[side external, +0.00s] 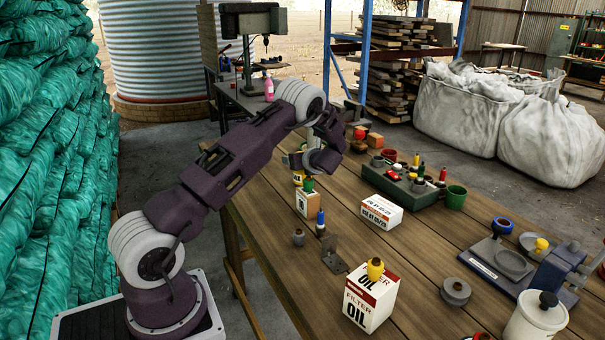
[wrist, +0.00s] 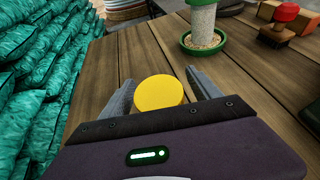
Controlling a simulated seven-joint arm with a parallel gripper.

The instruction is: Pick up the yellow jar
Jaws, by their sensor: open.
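A round yellow lid, seemingly the top of the yellow jar (wrist: 158,93), sits between my gripper's two fingers in the wrist view. My gripper (wrist: 160,76) is open, with one finger on each side of it and gaps showing beside the lid. The jar's body is hidden below the lid.
Bare planks lie between.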

